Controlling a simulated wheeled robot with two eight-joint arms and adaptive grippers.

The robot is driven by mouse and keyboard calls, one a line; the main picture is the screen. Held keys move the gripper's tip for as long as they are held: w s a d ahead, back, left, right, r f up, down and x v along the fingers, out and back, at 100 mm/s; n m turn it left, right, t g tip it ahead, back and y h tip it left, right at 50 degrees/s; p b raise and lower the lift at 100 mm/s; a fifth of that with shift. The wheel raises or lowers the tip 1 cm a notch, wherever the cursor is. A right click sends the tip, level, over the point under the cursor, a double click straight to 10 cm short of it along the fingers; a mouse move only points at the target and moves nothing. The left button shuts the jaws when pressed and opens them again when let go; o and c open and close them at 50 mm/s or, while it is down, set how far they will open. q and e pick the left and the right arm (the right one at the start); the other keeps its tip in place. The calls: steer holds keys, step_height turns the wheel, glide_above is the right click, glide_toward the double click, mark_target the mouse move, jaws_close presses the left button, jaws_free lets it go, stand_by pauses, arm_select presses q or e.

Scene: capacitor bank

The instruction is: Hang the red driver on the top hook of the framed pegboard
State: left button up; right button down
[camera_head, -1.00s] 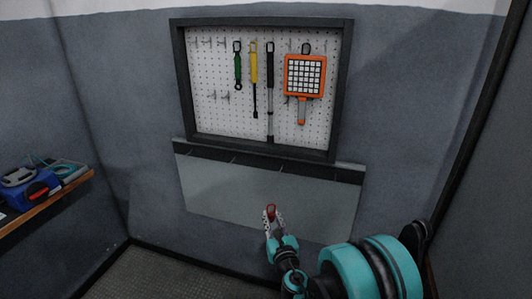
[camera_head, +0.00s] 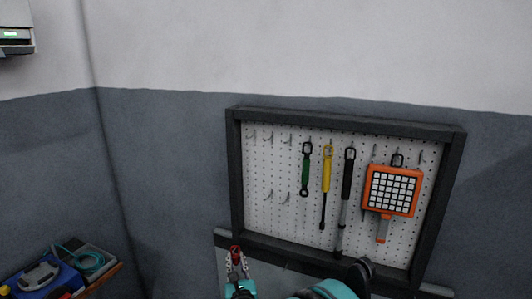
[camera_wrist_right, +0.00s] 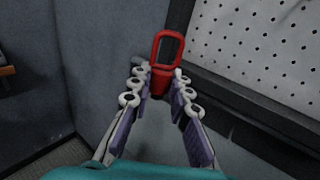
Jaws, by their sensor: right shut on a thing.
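My right gripper (camera_head: 237,264) is at the bottom of the head view, in front of the lower left corner of the framed pegboard (camera_head: 270,165). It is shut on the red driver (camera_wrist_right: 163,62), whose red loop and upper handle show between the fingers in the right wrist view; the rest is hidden. The red loop also shows at the fingertips in the head view. The pegboard has empty hooks at its upper left, such as a top hook (camera_head: 269,138), and lower hooks (camera_head: 285,198) below them. My left gripper is not in view.
On the board hang a green tool (camera_head: 306,172), a yellow driver (camera_head: 326,175), a black and grey tool (camera_head: 346,195) and an orange tool with a grid face (camera_head: 392,190). A shelf with a blue case (camera_head: 48,276) stands at lower left. The dark frame (camera_head: 237,190) protrudes around the board.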

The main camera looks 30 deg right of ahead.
steer(key=s+d+r+m+g+h+p, duration=0.2)
steer(key=d+r+h+p, duration=0.1)
steer(key=r+p, duration=0.7)
steer(key=s+d+r+m+g+h+p, duration=0.2)
steer(key=d+r+m+h+p, duration=0.1)
steer(key=r+p, duration=0.75)
steer(key=s+d+r+m+g+h+p, duration=0.25)
steer(key=r+p, duration=0.55)
steer(key=r, duration=0.5)
steer(key=shift+w+d+f+n+t+y+p, duration=0.15)
steer(key=shift+w+d+n+t+y, duration=0.4)
steer(key=shift+w+d, duration=0.7)
steer(key=shift+w+d+f+n+t+y+p, duration=0.15)
steer(key=shift+w+d+n+t+y, duration=0.2)
steer(key=shift+w+d+n+t, duration=0.85)
steer(key=shift+w+d+f+m+t+y+p, duration=0.15)
steer(key=shift+w+d+y, duration=0.3)
steer(key=shift+w+d, duration=0.9)
steer(key=shift+d+f+b, duration=0.6)
steer(key=shift+d+b, duration=0.25)
steer(key=shift+b, duration=0.15)
